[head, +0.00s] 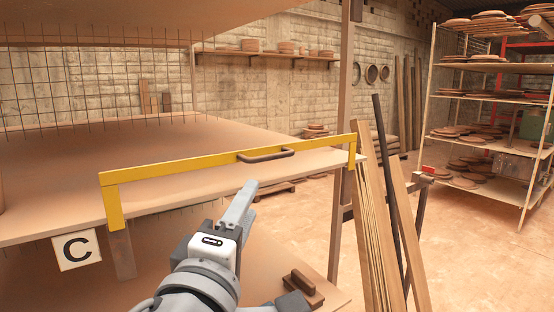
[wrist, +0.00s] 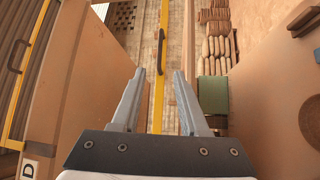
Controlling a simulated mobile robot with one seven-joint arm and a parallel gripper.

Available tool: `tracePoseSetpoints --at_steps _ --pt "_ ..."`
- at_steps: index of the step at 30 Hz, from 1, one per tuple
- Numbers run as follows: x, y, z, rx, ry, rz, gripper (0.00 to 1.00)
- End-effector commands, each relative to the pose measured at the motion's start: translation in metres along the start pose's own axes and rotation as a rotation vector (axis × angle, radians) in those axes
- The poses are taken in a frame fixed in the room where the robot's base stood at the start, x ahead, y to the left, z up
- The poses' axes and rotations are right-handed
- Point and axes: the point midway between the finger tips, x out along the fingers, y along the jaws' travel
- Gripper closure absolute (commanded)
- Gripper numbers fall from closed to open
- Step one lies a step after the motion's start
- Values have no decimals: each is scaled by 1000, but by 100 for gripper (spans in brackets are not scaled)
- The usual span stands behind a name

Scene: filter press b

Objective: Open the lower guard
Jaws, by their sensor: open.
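A yellow guard (head: 200,163) runs along the front edge of a brown shelf in the head view, with short legs bent down at both ends. A dark bar handle (head: 266,155) sits on its top rail, right of the middle. My gripper (head: 249,188) is just below and in front of the handle, apart from it in the head view. In the wrist view my gripper (wrist: 158,74) is open, its fingers on either side of a yellow rail (wrist: 157,108). A dark handle (wrist: 160,50) on that rail lies beyond the fingertips. Nothing is between the jaws.
A sign with C (head: 77,250) hangs under the shelf's left end. The wrist view shows another yellow guard (wrist: 30,50) and a D sign (wrist: 28,170) at left. Leaning planks (head: 378,230) stand right of the shelf. A dark brown block (head: 303,287) lies on the lower surface.

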Motion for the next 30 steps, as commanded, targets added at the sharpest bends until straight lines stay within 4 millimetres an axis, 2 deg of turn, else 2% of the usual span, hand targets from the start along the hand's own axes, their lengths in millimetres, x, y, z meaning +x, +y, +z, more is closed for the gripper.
tracePoseSetpoints --at_steps 5,21,25,30 --pt "18 2 -1 0 0 1 56" --pt "133 2 0 -3 -2 0 56" --pt "154 2 0 -3 -1 0 56" --pt "170 1 0 -2 0 1 56"
